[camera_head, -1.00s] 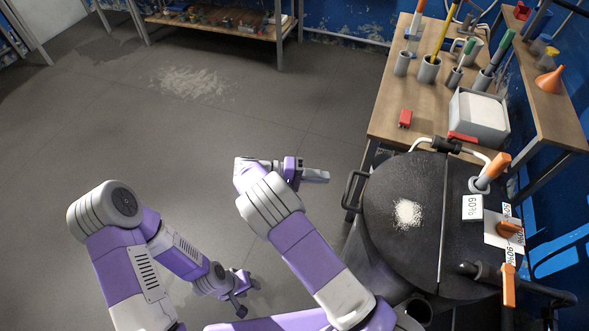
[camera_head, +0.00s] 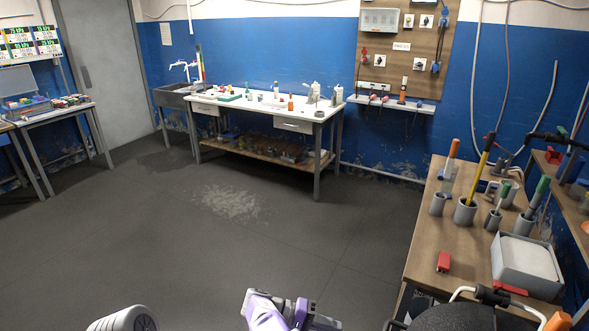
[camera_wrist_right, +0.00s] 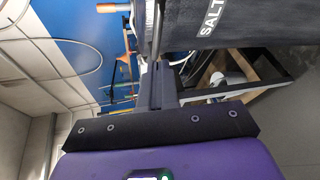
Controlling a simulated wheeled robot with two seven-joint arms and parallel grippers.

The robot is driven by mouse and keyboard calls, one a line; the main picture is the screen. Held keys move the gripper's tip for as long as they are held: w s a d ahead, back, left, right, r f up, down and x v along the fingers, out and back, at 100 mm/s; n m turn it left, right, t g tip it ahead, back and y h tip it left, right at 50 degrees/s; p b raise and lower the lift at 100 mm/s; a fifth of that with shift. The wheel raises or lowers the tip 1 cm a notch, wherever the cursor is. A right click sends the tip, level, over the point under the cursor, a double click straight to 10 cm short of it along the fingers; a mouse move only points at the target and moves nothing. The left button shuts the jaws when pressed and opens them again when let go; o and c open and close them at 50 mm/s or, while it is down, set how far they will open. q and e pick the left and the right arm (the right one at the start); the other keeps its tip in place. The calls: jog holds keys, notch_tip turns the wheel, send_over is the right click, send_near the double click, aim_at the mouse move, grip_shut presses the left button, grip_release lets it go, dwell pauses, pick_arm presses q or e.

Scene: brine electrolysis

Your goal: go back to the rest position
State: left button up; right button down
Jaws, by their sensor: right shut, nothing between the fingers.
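My right gripper (camera_head: 318,321) shows at the bottom middle of the head view, purple and grey, partly cut off by the lower edge. In the right wrist view its dark fingers (camera_wrist_right: 158,85) are together with nothing between them. Beyond them is a dark surface lettered SALT (camera_wrist_right: 235,18). I cannot tell whether the fingers touch it; a gap seems to show. Part of my left arm shows at the bottom left of the head view; my left gripper is out of view.
The round black lid (camera_head: 450,318) is close right of my right gripper. A white-topped workbench (camera_head: 265,105) is at the back wall. The middle floor is open.

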jog(key=s+d+f+n+g+y, duration=0.1)
jog(key=s+d+f+y, duration=0.2)
jog(key=f, duration=0.4)
jog(key=s+d+f+g+y, duration=0.1)
jog(key=s+f+y, duration=0.3)
jog(key=f, duration=0.3)
jog(key=s+d+f+n+y, duration=0.1)
jog(key=s+d+f+y, duration=0.2)
jog(key=f, duration=0.4)
jog(key=s+a+m+t+y, duration=0.5)
jog(key=s+a+y, duration=0.2)
jog(key=s, duration=0.5)
jog(key=shift+s+a+f+y, duration=0.25)
jog(key=shift+f+y, duration=0.15)
jog(key=shift+y, duration=0.8)
